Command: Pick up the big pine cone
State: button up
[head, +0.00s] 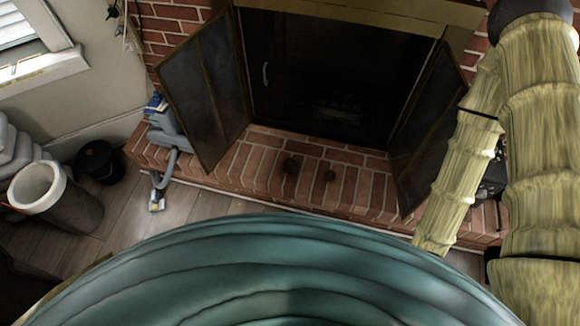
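Nothing of mine touches either cone.
The brick hearth (250,175) is otherwise clear around the cones. Open fireplace doors stand at the left (205,90) and right (430,120). A grey-blue object (170,130) stands at the hearth's left end. A grey bin (60,200) and black bucket (99,161) are at left.

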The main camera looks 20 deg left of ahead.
aim_at(290, 166)
jog(key=z, duration=1.4)
jog(key=k, duration=0.95)
jog(key=u, duration=1.95)
